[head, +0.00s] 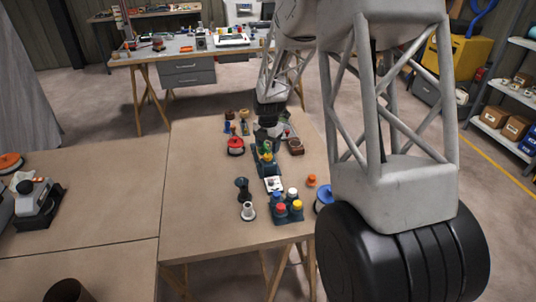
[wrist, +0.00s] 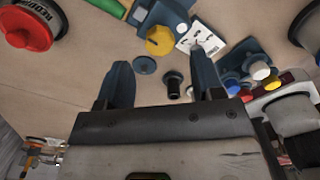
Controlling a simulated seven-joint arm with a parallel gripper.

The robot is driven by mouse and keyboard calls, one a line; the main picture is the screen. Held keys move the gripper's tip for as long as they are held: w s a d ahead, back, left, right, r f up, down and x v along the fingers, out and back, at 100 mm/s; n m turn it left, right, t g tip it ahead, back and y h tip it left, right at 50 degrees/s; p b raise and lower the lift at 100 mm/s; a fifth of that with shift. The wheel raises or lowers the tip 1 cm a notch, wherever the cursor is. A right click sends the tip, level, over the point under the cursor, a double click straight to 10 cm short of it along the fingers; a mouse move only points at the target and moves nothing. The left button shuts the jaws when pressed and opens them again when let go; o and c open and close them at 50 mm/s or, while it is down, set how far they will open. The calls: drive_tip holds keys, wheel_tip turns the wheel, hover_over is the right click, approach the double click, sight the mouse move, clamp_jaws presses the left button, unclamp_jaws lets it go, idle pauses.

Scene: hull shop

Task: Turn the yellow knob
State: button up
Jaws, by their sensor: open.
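The yellow knob (wrist: 159,41) sits on a blue-grey box (wrist: 172,14) at the top middle of the wrist view. In the head view the yellow knob (head: 267,157) shows small, low on the box at mid-table. My gripper (wrist: 163,70) is open and empty, with its two blue-grey fingers apart. The knob lies beyond the fingertips, between their lines, and nothing shows touching it. In the head view my gripper (head: 267,138) hangs over the back of the box; its fingertips are hard to make out there.
A white switch plate (wrist: 201,37) is right beside the knob. A red round thing (head: 236,146) stands left of the box. A blue block with several coloured caps (head: 287,213) and a dark upright piece (head: 242,188) stand nearer. The table's left part (head: 195,190) is clear.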

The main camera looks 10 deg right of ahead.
sight(268, 155)
drive_tip(key=shift+f, duration=2.25)
drive_tip(key=shift+c, duration=0.2)
drive_tip(key=c, duration=0.9)
